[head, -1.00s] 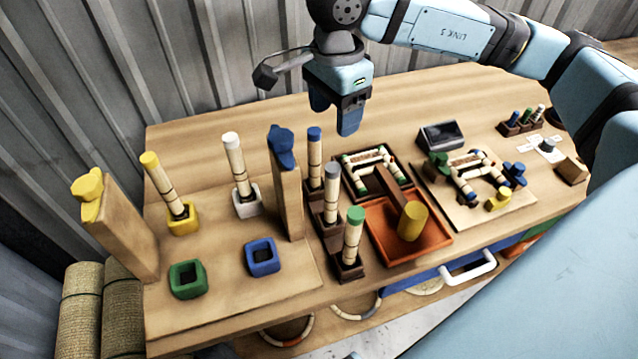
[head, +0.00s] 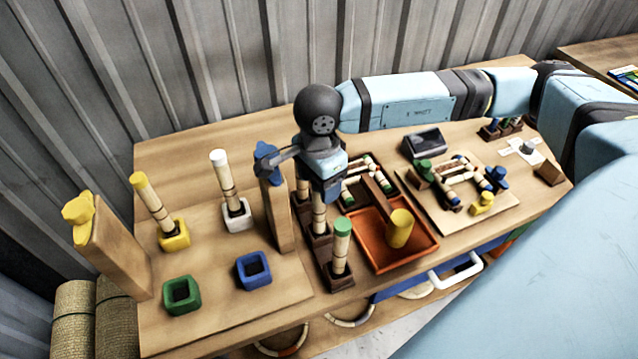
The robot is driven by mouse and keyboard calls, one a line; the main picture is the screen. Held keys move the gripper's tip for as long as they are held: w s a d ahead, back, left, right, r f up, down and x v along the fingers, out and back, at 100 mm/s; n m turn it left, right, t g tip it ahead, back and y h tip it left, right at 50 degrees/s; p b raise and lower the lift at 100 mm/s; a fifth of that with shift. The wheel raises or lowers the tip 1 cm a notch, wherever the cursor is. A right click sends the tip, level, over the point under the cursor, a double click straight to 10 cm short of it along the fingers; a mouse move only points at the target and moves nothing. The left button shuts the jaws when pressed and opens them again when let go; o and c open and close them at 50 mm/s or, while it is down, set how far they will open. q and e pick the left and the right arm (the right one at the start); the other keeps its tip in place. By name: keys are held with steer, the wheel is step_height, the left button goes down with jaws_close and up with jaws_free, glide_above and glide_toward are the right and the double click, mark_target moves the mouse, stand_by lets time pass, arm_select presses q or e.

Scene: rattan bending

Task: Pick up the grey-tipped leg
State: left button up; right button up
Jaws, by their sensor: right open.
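The leg in the middle slot of the dark brown rack (head: 338,283) is the grey-tipped leg (head: 319,215); it stands upright, and its tip is now hidden by my right gripper. My right gripper (head: 328,196) is open, pointing down, with its fingers at the top of this leg. I cannot tell whether they touch it. The leg in the rack's back slot is mostly hidden behind the gripper. A green-tipped leg (head: 342,245) stands in the front slot. My left gripper is not in view.
A tall wooden post with a blue top (head: 278,205) stands close left of the gripper. An orange tray (head: 375,255) with a yellow cylinder (head: 399,228) lies to the right. White-tipped (head: 225,180) and yellow-tipped (head: 152,203) legs stand in sockets at left; green (head: 182,295) and blue (head: 253,270) sockets are empty.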

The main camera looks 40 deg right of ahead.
jaws_close()
stand_by(0.3)
